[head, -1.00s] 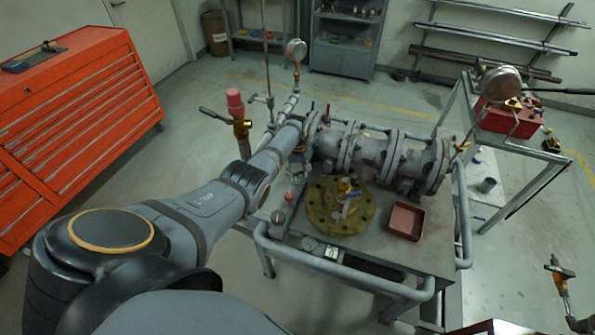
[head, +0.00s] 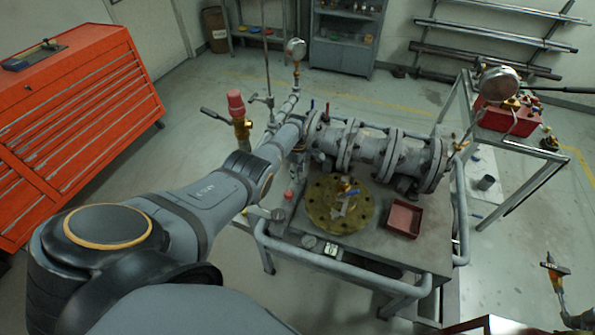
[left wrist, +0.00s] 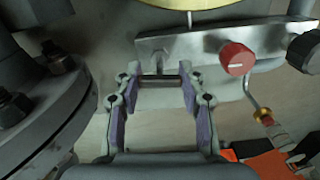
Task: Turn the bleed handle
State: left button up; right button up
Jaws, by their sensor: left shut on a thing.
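In the left wrist view, my left gripper (left wrist: 160,84) has its two purple-padded fingers on either side of a short dark bar, which looks like the bleed handle (left wrist: 165,81). The fingers are shut on this bar, which spans the gap between them. The bar joins by a short stem to a grey metal valve block (left wrist: 205,42). In the head view, my left arm reaches to the near left side of the pipe assembly (head: 370,150). The gripper there is mostly hidden, so its hold does not show clearly. My right gripper is not in view.
A red knob (left wrist: 236,58) and a black knob (left wrist: 305,52) sit on the block right of the fingers. A bolted flange (left wrist: 45,110) stands close on the left. A brass flange (head: 322,213) and a red tray (head: 404,219) lie on the bench.

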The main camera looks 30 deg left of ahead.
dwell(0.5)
pick_arm(q)
jog(key=o, duration=1.2)
jog(key=shift+c, duration=0.2)
notch_tip(320, 180, up, 12)
